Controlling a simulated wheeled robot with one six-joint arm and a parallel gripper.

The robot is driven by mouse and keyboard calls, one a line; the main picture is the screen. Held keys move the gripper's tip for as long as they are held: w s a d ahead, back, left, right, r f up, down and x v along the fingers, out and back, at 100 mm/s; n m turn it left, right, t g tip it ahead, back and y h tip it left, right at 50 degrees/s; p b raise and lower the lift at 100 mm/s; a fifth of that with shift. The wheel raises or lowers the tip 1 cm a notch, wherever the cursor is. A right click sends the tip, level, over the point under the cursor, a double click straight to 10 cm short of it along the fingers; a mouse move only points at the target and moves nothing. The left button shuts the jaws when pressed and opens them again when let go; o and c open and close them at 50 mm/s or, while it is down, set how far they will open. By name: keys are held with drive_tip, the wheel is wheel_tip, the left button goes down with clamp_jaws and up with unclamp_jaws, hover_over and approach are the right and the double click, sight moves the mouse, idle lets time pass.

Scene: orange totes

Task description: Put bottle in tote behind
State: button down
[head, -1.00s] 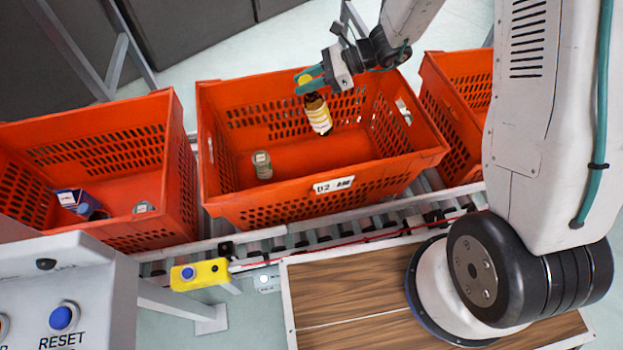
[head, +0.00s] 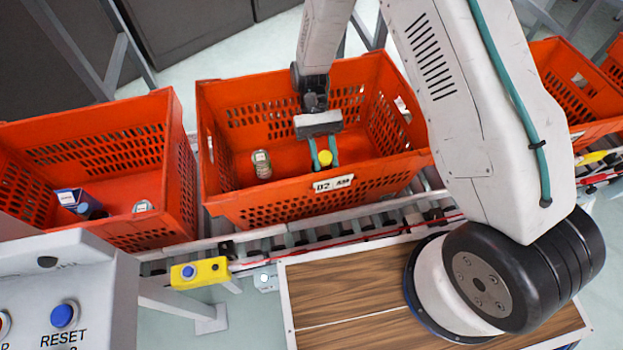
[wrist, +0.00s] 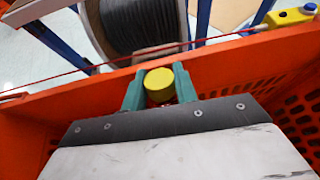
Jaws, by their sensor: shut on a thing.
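The bottle shows only by its yellow cap (head: 325,158) in the head view, held between the teal fingers of my gripper (head: 323,160). The cap also shows between the fingertips in the wrist view (wrist: 159,85). My gripper is shut on the bottle, near the front wall inside the middle orange tote (head: 270,212), labelled D2. The bottle's body is hidden, so I cannot tell whether it touches the tote floor. A grey-lidded jar (head: 262,164) stands in the same tote, left of my gripper.
A left orange tote (head: 183,180) holds a blue box (head: 70,198) and a can (head: 143,206). More orange totes (head: 560,100) stand at the right. A roller conveyor (head: 300,238) and a yellow button box (head: 199,273) lie in front of the middle tote.

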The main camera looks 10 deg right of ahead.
drive_tip(key=w+d+f+n+t+h, duration=0.2)
drive_tip(key=w+d+n+t+h, duration=0.3)
drive_tip(key=d+n+t+h, duration=0.35)
drive_tip(key=w+d+f+n+t+h, duration=0.2)
drive_tip(key=w+d+n+t+h, duration=0.4)
drive_tip(key=n+t, duration=0.45)
wheel_tip(320, 180, down, 9)
drive_tip(key=n+g, duration=0.1)
drive_tip(key=shift+s+d+f+n+g, duration=0.15)
drive_tip(key=shift+s+n+g, duration=0.1)
drive_tip(key=shift+n+g, duration=0.15)
drive_tip(key=shift+f+h, duration=0.1)
drive_tip(key=shift+h, duration=0.15)
drive_tip(key=c, duration=1.1)
unclamp_jaws()
